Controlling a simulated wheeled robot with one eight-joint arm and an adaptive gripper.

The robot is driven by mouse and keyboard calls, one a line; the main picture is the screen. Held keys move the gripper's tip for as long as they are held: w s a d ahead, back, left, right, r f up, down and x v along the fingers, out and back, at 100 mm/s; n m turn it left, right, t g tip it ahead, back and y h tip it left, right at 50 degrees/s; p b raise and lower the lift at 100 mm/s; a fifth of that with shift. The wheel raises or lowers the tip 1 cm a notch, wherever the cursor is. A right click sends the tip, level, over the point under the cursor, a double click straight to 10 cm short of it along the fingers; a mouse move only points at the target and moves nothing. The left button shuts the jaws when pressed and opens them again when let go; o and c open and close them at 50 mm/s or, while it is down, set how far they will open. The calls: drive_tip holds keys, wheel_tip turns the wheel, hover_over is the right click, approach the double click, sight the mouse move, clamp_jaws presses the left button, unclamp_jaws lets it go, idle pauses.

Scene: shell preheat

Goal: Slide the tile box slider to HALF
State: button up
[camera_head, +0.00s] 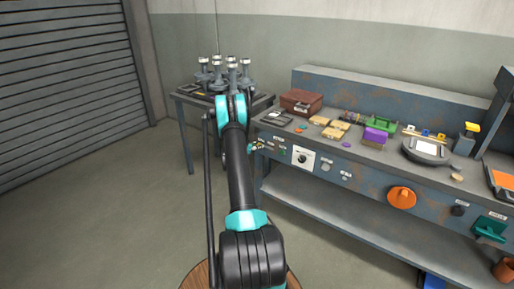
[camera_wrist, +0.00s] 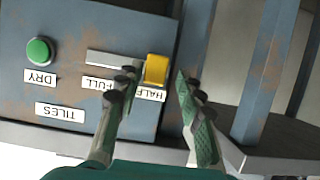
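In the wrist view the slider's yellow knob (camera_wrist: 157,70) sits at the right end of the visible pale slot (camera_wrist: 105,58), above the upside-down HALF label (camera_wrist: 150,95). The FULL label (camera_wrist: 98,86) is to its left, partly covered by a finger. The blue-grey panel also bears a TILES label (camera_wrist: 60,112). My gripper (camera_wrist: 155,74) is open, one fingertip on each side of the knob. I cannot tell whether either finger touches it. In the head view my gripper is small at the left end of the bench front, and the slider cannot be made out.
A green button (camera_wrist: 39,50) with a DRY label is on the same panel. In the head view the bench front also carries a dial plate (camera_head: 303,158) and an orange knob (camera_head: 402,197). A side table (camera_head: 187,140) with several posts stands left of the bench.

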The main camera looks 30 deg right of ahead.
drive_tip(key=shift+s+a, duration=0.1)
drive_tip(key=v, duration=1.1)
drive_tip(key=shift+a+r, duration=0.3)
drive_tip(key=shift+s, duration=0.1)
drive_tip(key=s+a+r+n+y, duration=0.6)
drive_tip(key=s+a+r, duration=0.8)
drive_tip(key=a, duration=0.4)
drive_tip(key=s+a+n+y, duration=0.2)
drive_tip(key=s+a, duration=0.4)
drive_tip(key=s, duration=0.3)
drive_tip(key=s+a+f+n+y, duration=0.1)
drive_tip(key=s+a+n+y, duration=0.1)
drive_tip(key=s+a, duration=0.5)
drive_tip(key=s+a+f+n+g+y, duration=0.1)
drive_tip(key=s+a, duration=0.5)
drive_tip(key=s, duration=0.7)
drive_tip(key=shift+a+n+y, duration=0.2)
drive_tip(key=shift+n+y, duration=0.6)
drive_tip(key=shift+n, duration=0.4)
